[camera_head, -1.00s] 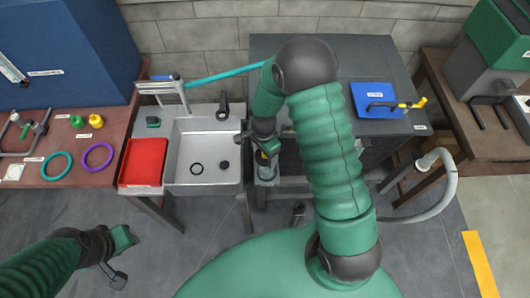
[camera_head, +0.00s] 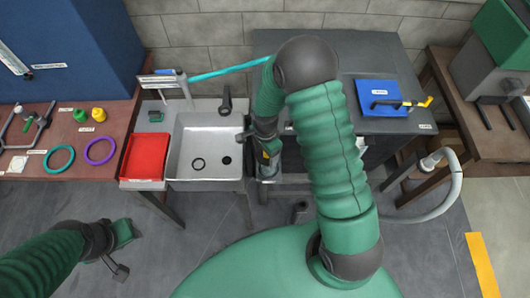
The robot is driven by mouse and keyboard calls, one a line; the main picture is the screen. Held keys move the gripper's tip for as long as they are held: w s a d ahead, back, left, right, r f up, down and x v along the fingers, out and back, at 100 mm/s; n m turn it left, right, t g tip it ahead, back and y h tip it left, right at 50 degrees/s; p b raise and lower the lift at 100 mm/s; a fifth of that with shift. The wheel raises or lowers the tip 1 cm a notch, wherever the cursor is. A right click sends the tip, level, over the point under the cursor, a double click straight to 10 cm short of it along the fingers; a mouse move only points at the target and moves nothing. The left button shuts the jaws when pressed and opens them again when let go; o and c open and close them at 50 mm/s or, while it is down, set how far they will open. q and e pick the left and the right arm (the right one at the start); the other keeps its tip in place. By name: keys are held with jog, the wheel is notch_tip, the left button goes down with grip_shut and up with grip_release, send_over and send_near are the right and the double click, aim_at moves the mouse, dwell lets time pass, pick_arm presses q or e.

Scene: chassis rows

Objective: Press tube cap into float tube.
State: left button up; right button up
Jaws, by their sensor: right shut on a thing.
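My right gripper (camera_head: 266,158) is low at the right side of the sink, in front of the dark bench. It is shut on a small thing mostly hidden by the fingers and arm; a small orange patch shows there. A pale grey upright cylinder (camera_head: 267,172) shows just under it, but I cannot tell if they touch. I cannot clearly make out the tube cap or the float tube. My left gripper (camera_head: 124,252) is over the floor at the lower left, empty, with its fingers apart.
The sink (camera_head: 181,172) holds a black ring and a dark drain. A red tray (camera_head: 144,156) is left of it. A green knob (camera_head: 80,116), a yellow knob (camera_head: 99,114) and rings lie on the left bench. A blue plate (camera_head: 379,97) lies on the dark bench.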

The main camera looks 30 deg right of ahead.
jog(key=shift+d+f+b, duration=0.25)
jog(key=shift+f+b, duration=0.05)
jog(key=shift+f, duration=0.55)
jog(key=o, duration=1.5)
jog(key=shift+a, duration=0.15)
jog(key=shift+r, duration=0.1)
notch_tip(320, 180, up, 17)
jog(key=shift+f+b, duration=0.15)
jog(key=shift+b, duration=0.75)
